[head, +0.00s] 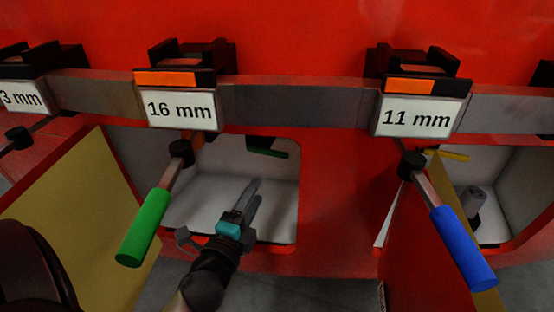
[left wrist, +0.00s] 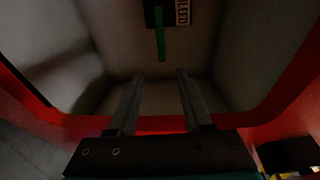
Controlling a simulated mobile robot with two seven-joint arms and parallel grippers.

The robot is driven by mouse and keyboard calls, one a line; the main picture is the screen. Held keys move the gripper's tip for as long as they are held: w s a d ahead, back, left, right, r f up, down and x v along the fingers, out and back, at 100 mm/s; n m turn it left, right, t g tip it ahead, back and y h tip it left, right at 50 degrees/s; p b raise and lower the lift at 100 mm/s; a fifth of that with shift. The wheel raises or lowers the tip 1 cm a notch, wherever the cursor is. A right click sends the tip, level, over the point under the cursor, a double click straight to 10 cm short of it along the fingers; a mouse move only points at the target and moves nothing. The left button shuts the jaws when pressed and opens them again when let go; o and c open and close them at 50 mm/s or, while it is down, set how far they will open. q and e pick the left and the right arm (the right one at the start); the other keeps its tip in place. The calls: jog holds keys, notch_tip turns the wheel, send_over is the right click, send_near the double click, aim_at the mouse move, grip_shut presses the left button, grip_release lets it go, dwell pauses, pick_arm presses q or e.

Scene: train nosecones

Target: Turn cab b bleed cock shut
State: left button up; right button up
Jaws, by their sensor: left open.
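A small green cock handle (head: 267,152) sits at the top of the open white-walled recess under the 16 mm label. In the left wrist view the green handle (left wrist: 160,44) hangs from a dark block beside a partly cut-off white label (left wrist: 183,12). I cannot read which cab it belongs to. My left gripper (head: 254,194) reaches into this recess, below the handle. Its two fingers are apart and empty, with the handle beyond the gap between the fingertips (left wrist: 160,75). My right gripper is not in view.
A long green-gripped lever (head: 144,227) hangs left of the recess, and a blue-gripped lever (head: 463,248) hangs right. The right recess holds a yellow handle (head: 449,155) and a grey cylinder (head: 473,201). An open yellowish door panel (head: 75,215) stands at left. The red recess rim surrounds my gripper.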

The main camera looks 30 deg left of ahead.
pick_arm(q)
send_near(276, 156)
jog(key=x, duration=0.4)
jog(key=shift+w+a+r+b, duration=0.15)
jog(key=shift+w+b, duration=0.15)
jog(key=shift+w, duration=0.05)
jog(key=x, duration=0.4)
jog(key=shift+w+b, duration=0.3)
jog(key=shift+b, duration=0.1)
jog(key=shift+w+a, duration=0.2)
jog(key=shift+w, duration=0.4)
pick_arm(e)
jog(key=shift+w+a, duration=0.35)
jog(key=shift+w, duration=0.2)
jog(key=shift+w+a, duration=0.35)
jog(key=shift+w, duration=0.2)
pick_arm(q)
grip_shut()
